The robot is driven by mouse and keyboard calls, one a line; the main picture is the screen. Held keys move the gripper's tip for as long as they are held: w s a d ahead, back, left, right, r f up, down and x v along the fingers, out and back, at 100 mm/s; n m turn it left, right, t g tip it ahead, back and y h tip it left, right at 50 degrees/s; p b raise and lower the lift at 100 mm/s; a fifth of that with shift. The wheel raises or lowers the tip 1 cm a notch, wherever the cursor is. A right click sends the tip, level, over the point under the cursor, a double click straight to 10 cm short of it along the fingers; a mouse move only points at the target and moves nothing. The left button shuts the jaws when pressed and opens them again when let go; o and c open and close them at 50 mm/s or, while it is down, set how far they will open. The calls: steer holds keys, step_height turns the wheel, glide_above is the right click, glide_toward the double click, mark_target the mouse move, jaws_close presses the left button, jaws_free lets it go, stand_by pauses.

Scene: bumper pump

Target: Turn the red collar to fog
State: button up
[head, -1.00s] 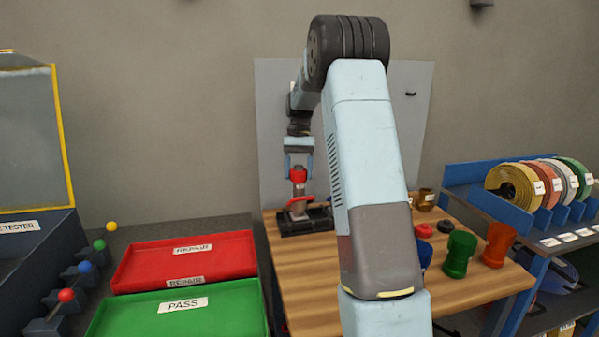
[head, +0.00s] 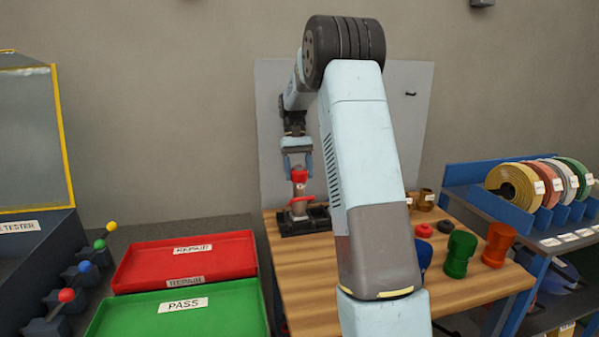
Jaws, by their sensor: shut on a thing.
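The red collar (head: 300,176) sits near the top of an upright nozzle (head: 299,190) that stands in a dark holder (head: 305,220) at the back left of the wooden table. My gripper (head: 297,173) comes down from above, with one blue finger on each side of the collar, and is shut on it. A small pale mark shows on the nozzle below the collar, too small to read. Any fog marking cannot be made out.
A red REPAIR tray (head: 190,262) and a green PASS tray (head: 180,312) lie left of the table (head: 300,275). Green (head: 459,254) and orange (head: 497,245) fittings stand at its right. A hose rack (head: 500,200) is farther right. The table's front left is bare.

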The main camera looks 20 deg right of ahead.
steer(key=o, duration=1)
steer(key=v, duration=0.7)
steer(key=shift+w+r, duration=0.1)
steer(key=shift+r, duration=0.1)
